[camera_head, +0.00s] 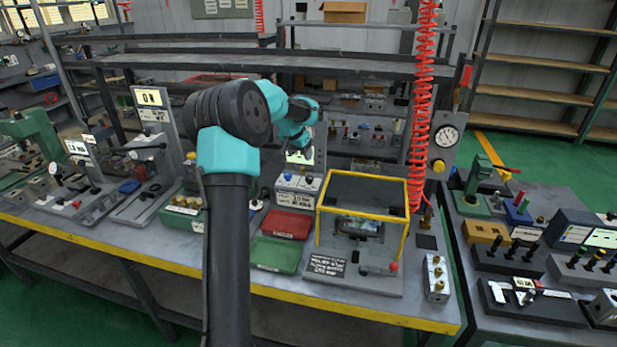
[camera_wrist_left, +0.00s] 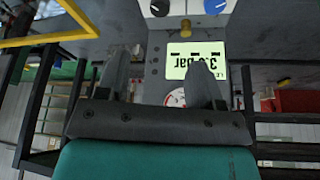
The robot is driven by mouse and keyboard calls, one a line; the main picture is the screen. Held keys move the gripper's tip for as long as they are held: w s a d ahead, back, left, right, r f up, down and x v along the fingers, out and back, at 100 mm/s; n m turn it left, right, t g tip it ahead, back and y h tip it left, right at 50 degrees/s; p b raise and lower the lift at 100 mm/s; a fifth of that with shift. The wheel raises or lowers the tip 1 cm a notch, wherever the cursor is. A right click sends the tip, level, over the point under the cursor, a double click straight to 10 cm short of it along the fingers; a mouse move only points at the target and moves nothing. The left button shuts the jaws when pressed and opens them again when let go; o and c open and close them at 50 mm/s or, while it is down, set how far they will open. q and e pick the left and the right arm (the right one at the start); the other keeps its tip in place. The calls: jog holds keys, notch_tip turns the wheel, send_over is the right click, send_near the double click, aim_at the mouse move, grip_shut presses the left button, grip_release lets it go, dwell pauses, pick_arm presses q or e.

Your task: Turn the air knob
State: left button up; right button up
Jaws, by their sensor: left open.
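A pale valve block (camera_head: 297,190) with small knobs on top and a printed label stands on the bench, left of the yellow-framed case. In the left wrist view, a dark knob (camera_wrist_left: 159,7) and a blue knob (camera_wrist_left: 214,6) show at the top edge on a pale face. Which is the air knob I cannot tell. A lit display (camera_wrist_left: 196,60) reading in bar lies below them. My left gripper (camera_wrist_left: 155,65) is open, its fingers apart with nothing between them, short of the knobs. In the head view my left gripper (camera_head: 303,146) hangs behind the block, its fingertips small and unclear.
The yellow-framed case (camera_head: 364,178) stands close right of the block. A red tray (camera_head: 286,224) and a green tray (camera_head: 275,255) lie in front. A red coiled hose (camera_head: 420,110) hangs at right. A round gauge (camera_head: 447,138) is beside it.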

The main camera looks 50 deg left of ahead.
aim_at(309, 177)
pick_arm(q)
jog(key=x, duration=1.4)
jog(key=shift+f, duration=0.1)
jog(key=c, duration=0.9)
